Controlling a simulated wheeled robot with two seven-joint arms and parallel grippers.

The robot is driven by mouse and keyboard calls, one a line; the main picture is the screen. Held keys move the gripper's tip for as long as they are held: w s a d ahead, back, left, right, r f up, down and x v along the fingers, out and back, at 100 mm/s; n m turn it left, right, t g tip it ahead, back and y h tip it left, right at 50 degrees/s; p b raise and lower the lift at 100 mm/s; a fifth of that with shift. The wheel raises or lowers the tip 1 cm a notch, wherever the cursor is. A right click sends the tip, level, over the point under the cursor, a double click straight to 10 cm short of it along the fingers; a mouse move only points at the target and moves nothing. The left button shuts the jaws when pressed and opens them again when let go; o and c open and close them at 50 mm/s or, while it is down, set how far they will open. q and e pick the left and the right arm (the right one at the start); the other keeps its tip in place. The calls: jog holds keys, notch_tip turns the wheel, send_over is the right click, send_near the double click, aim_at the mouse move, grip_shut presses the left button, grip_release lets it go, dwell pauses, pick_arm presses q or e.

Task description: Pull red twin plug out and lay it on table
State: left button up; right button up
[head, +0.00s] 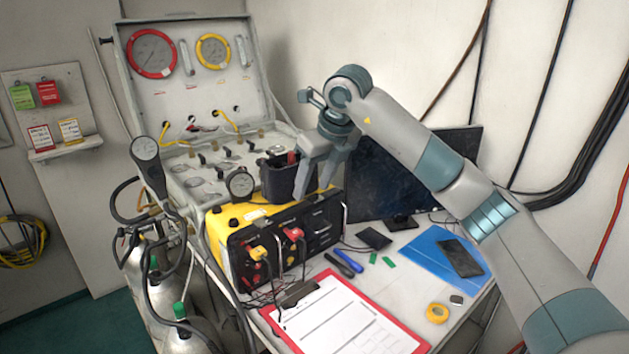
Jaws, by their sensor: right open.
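The red twin plug (293,235) sits in the front face of the yellow and black box (322,222), with a dark lead hanging from it. A yellow plug (259,254) is in the same face to its left. My right gripper (314,188) is open with its fingers pointing down, above the box and up and to the right of the red plug. Nothing shows between its fingers, and it is apart from the plug. The table (395,289) lies to the right of the box. My left gripper is out of view.
A black holder (276,183) stands on the box beside my right fingers. A red-edged clipboard (345,318), blue folder (424,254), monitor (385,185), pens and yellow tape roll (437,313) occupy the table. Gas cylinders (170,295) stand left. Small bare patches lie between the items.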

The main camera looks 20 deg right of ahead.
aim_at(296, 232)
jog(key=p+x, duration=0.5)
jog(key=x, duration=1)
jog(key=shift+f, duration=0.2)
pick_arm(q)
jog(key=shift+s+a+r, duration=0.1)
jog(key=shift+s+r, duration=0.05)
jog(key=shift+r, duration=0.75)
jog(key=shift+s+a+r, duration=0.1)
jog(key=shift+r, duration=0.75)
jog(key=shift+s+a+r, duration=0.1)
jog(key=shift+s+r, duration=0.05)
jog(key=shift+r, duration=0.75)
pick_arm(e)
jog(key=shift+w+a+f, duration=0.1)
jog(key=shift+w+f, duration=0.05)
jog(key=shift+f, duration=0.5)
grip_shut()
jog(key=shift+s+d, duration=0.35)
jog(key=shift+s, duration=0.5)
jog(key=shift+s+d, duration=0.3)
jog(key=shift+s, duration=0.5)
jog(key=shift+s, duration=0.1)
